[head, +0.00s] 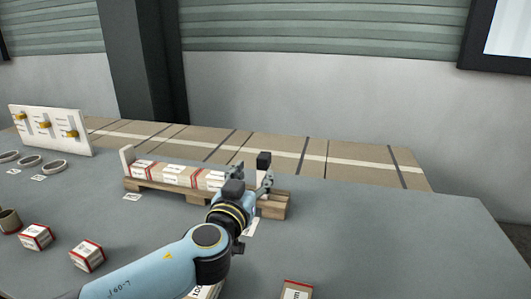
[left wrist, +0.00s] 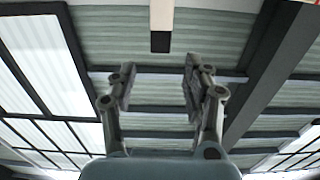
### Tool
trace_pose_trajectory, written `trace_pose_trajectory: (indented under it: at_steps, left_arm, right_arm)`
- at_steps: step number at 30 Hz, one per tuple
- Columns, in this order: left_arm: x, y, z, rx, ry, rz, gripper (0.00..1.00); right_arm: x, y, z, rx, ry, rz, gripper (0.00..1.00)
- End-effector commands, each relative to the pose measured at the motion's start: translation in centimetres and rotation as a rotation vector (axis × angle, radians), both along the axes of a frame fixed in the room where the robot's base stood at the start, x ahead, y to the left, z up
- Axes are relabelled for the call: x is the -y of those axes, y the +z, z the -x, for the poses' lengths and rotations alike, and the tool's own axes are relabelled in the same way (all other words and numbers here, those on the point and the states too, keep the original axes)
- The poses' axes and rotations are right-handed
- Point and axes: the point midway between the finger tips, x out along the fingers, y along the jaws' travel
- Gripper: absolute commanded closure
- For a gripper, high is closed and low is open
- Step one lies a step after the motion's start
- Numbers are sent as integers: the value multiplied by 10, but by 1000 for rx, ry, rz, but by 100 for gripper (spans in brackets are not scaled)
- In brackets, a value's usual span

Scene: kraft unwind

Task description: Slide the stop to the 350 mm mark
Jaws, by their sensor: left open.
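A long wooden rack (head: 191,196) with a white upright plate (head: 127,159) at its left end holds a row of red-edged white boxes (head: 177,174). A black block (head: 264,158), seemingly the knob of the stop, stands near its right end. In the left wrist view, a cream bar (left wrist: 161,15) with a black end (left wrist: 160,42) hangs from the top edge, likely the same part. My left gripper (head: 253,174) is open and empty by the black block, its fingers apart in the wrist view (left wrist: 157,80). The scale marks cannot be read. My right gripper is out of view.
Loose red-edged boxes (head: 87,256) lie on the grey table (head: 400,240), some near the front edge. A white board (head: 47,131) with yellow parts, grey rings (head: 30,161) and a brown roll (head: 9,221) are at the left. Brown sheeting (head: 345,165) runs behind. The right side is clear.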

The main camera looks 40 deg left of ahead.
Motion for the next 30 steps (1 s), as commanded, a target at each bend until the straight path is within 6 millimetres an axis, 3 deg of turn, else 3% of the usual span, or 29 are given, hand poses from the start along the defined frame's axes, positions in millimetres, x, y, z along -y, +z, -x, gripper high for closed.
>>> trace_pose_trajectory:
  at_steps: [9,14,26,30]
  left_arm:
    - [-31,4,-56,1,1,-2,50]
    - [-41,3,-75,1,1,-3,50]
    - [-46,1,-83,1,0,0,50]
    - [-46,1,-83,0,0,0,67]
  right_arm:
    - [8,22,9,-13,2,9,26]
    - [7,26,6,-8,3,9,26]
    - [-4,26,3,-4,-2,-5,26]
    - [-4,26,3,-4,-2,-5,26]
